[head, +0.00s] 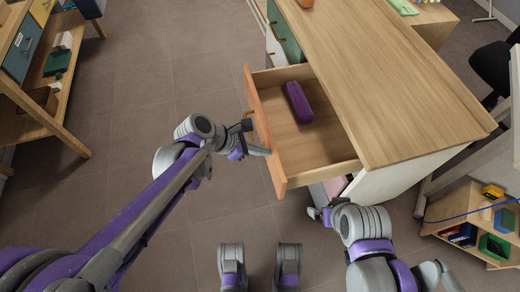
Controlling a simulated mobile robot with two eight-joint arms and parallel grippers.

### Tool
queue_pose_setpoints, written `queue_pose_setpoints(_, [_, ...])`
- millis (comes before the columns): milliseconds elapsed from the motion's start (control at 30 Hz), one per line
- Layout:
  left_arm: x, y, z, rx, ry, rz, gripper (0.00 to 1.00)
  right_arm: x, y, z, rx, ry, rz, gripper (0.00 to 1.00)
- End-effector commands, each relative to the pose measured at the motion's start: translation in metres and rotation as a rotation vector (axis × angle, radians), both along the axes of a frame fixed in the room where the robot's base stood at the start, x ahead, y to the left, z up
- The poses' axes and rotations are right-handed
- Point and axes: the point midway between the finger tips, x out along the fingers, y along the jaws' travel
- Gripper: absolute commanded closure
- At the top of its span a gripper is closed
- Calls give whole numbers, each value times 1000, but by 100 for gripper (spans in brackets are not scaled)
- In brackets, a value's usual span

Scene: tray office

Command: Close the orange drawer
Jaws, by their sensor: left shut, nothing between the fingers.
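The orange drawer (277,172) stands pulled out from the left side of the wooden desk (400,80). Its front panel faces left, and its open inside shows bare wood. A purple case (299,102) lies in it, near the desk side.
Green and white drawer fronts (285,33) are at the desk's far end. A wooden shelf unit (75,70) stands at the upper left. A low shelf with small boxes (465,205) is at the right. The tiled floor left of the drawer is clear.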

Motion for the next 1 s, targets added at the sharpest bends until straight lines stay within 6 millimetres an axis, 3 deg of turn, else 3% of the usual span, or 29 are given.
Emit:
queue_pose_setpoints(167, [6, -25, 0, -3, -1, -6, 100, 0, 0, 0, 0, 0, 0, 0])
queue_pose_setpoints(700, [41, -158, 1, -3, -1, -6, 100, -1, 0, 6, 0, -2, 0, 0])
queue_pose_setpoints(1000, [56, -211, 1, -2, -1, -4, 100, -1, 0, 10, 0, -3, 0, 0])
